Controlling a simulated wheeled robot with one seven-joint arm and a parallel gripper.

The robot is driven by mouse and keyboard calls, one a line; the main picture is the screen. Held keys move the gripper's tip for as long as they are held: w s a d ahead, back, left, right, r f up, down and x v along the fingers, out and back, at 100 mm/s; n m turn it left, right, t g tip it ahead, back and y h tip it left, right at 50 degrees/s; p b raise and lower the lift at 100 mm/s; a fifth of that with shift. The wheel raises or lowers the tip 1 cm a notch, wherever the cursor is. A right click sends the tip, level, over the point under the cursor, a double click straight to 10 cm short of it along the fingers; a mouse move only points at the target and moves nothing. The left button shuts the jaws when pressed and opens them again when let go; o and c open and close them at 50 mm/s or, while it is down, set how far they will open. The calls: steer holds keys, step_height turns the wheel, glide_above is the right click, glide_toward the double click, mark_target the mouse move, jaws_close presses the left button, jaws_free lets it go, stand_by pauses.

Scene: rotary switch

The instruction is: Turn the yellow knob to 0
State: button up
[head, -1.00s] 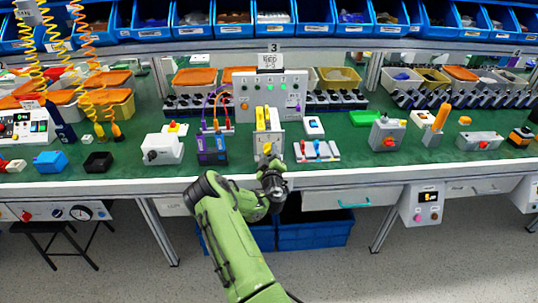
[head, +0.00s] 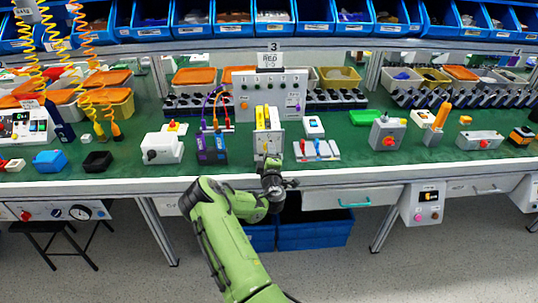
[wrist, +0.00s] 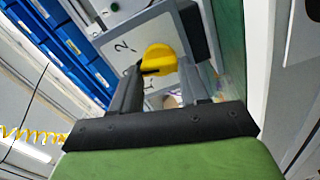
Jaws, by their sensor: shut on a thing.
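The yellow knob (wrist: 160,60) sits on the pale face of a grey switch box (wrist: 112,42) in the wrist view. A printed "2" shows to the left of the knob, and part of another mark shows below it; I cannot make out a "0". My gripper (wrist: 158,76) has a dark finger on each side of the knob and is shut on it. In the head view the switch box (head: 267,138) stands near the bench's front edge, with my gripper (head: 269,160) at its lower front. The knob is largely hidden there.
Blue-and-purple modules (head: 211,148) stand close left of the switch box. A plate with small coloured levers (head: 316,151) lies to its right. A grey-white panel (head: 270,95) with cables stands behind. The green bench (head: 120,172) has some bare room at the front left.

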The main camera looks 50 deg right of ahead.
steer(key=shift+f+n, duration=0.1)
steer(key=shift+n, duration=1.2)
steer(key=o, duration=1.1)
steer(key=shift+c, duration=0.2)
